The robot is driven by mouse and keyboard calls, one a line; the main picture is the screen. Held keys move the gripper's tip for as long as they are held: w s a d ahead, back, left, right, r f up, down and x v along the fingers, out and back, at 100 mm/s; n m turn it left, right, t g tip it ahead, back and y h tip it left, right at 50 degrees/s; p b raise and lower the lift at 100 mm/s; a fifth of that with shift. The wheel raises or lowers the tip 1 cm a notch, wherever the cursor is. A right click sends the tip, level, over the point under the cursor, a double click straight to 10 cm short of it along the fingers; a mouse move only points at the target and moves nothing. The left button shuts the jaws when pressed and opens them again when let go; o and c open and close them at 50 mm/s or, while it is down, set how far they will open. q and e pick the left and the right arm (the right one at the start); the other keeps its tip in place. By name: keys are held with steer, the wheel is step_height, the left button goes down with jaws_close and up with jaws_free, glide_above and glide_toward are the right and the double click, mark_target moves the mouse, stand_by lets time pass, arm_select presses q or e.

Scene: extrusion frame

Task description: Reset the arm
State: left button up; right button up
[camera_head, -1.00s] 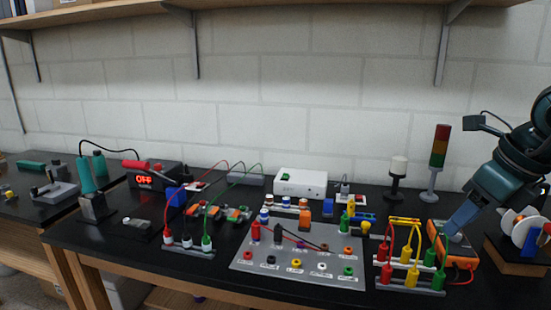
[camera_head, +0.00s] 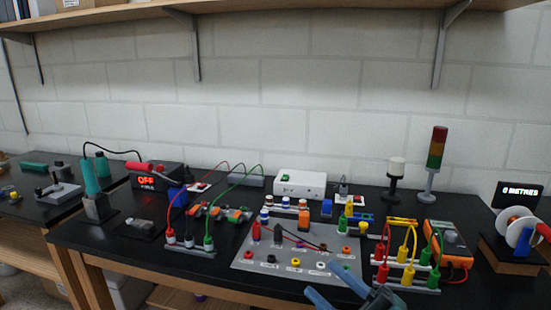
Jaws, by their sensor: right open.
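My right gripper (camera_head: 338,294) shows at the bottom edge of the head view, right of the middle. Its two blue fingers are spread apart and nothing is between them. It is in front of the grey socket panel (camera_head: 282,260) and hides part of the panel's lower right edge. Whether it touches the panel cannot be told. My left gripper does not show.
Racks with red, yellow and green plugs (camera_head: 407,284) stand just right of the gripper, beside an orange meter (camera_head: 447,243). A soldering station (camera_head: 155,177) is at the left.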

steer(key=s+d+f+m+t+h, duration=0.1)
steer(key=s+d+f+m+h, duration=0.15)
steer(key=f+m+h, duration=0.55)
steer(key=s+d+f+m+t+h, duration=0.1)
steer(key=d+f+m+h, duration=0.3)
steer(key=f+m, duration=0.5)
steer(key=s+a+f+m+g+h, duration=0.1)
steer(key=s+f+m+g+h, duration=0.2)
steer(key=s+f, duration=0.7)
steer(key=shift+s+f+g, duration=0.2)
steer(key=shift+f+g, duration=0.6)
steer(key=shift+g, duration=0.3)
